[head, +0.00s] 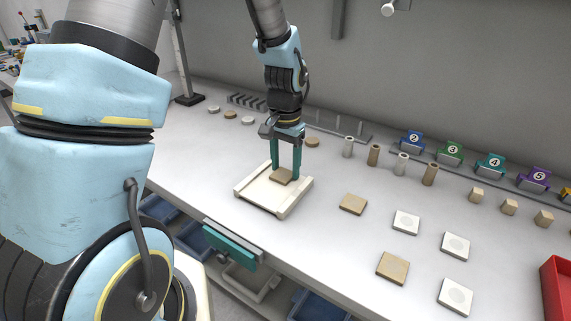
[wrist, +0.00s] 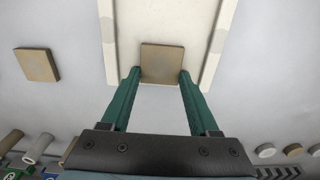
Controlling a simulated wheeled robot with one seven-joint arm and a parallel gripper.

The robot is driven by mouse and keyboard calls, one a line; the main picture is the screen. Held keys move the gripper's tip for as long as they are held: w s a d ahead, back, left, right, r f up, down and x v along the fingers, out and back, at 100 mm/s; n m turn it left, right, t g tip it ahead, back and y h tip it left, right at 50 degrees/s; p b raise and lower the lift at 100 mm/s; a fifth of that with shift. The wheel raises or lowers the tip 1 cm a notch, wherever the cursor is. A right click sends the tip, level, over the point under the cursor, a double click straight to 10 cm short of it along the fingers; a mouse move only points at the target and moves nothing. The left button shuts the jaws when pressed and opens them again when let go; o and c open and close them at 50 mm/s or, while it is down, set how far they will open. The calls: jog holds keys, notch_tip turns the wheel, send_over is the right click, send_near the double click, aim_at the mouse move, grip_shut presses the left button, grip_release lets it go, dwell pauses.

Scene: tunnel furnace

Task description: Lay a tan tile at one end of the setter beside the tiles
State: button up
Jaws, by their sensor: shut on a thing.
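My gripper (head: 286,172) is shut on a tan tile (head: 281,177), with its green fingers pointing down on opposite sides of it. The held tile (wrist: 161,62) is at one end of the pale setter (head: 259,194), between its side rails, in the wrist view. I cannot tell whether its underside touches the setter. The visible bare part of the setter (wrist: 160,20) shows no other tile. Two more tan tiles lie on the table, one nearer the setter (head: 353,204) and one near the front (head: 393,267).
Several white tiles with round marks (head: 406,222) lie right of the setter. Upright cylinders (head: 374,155) and small tan blocks (head: 509,207) stand behind. Numbered holders (head: 449,151) line the back. A red bin (head: 556,287) is at the right edge.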

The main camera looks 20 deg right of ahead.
jog(key=o, duration=1.4)
jog(key=shift+o, duration=0.2)
notch_tip(320, 180, up, 11)
jog(key=b, duration=0.1)
jog(key=shift+b, duration=0.4)
jog(key=shift+f, duration=0.1)
jog(key=s+a+f+n, duration=0.1)
jog(key=a+n, duration=0.3)
jog(key=a, duration=0.8)
jog(key=s+a+f+n+t, duration=0.1)
jog(key=a+n, duration=0.4)
jog(key=a, duration=0.8)
jog(key=shift+s+a+f+t, duration=0.15)
jog(key=shift+s+f+t, duration=0.15)
jog(key=shift+s+f, duration=0.4)
